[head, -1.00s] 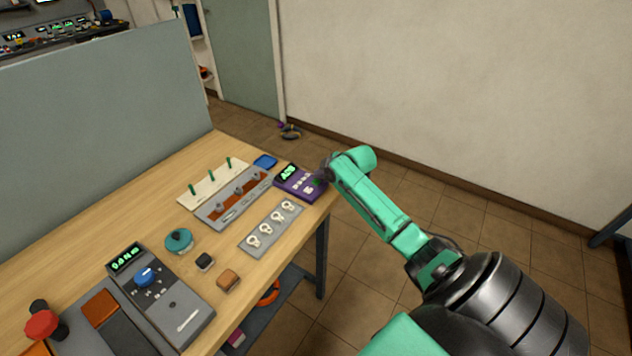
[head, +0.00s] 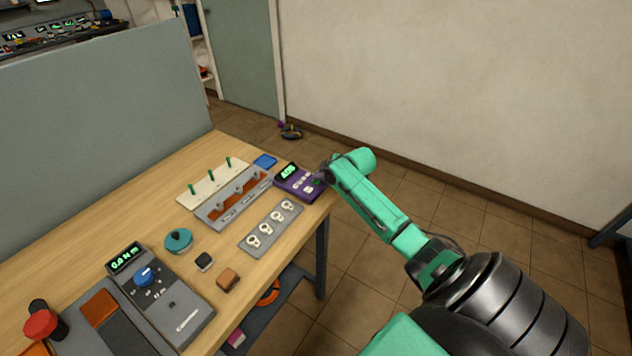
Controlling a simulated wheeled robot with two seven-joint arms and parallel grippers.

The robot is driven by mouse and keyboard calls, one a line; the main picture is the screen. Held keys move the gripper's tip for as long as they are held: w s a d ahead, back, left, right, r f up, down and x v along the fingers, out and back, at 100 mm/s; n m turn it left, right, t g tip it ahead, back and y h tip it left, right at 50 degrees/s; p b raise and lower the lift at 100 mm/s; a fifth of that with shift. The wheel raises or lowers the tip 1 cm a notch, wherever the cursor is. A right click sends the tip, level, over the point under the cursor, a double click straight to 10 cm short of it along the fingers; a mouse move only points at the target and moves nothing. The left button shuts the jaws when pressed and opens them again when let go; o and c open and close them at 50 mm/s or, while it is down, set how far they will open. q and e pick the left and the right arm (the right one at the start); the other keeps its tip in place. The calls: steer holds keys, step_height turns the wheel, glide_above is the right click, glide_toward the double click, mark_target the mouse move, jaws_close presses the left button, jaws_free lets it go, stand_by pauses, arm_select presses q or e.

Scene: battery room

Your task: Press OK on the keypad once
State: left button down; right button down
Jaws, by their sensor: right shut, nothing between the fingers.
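The keypad (head: 297,184) is a small purple box with a green-lit display (head: 286,171) and pale keys, at the far right corner of the wooden table. A green key (head: 317,182) shows at its right side, close to my gripper; its label is too small to read. My right gripper (head: 323,177) is shut and empty, at the keypad's right edge, with its arm coming in from the lower right. I cannot tell whether the fingertips touch a key. My left gripper is not in view.
A grey meter (head: 160,295) lies nearer. Floor right of the table is clear.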

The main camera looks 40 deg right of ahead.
steer(key=shift+f, duration=0.45)
stand_by(0.6)
steer(key=shift+r+p, duration=0.7)
steer(key=shift+r, duration=0.2)
step_height(320, 180, up, 5)
steer(key=p, duration=0.5)
steer(key=shift+a, duration=0.1)
stand_by(0.5)
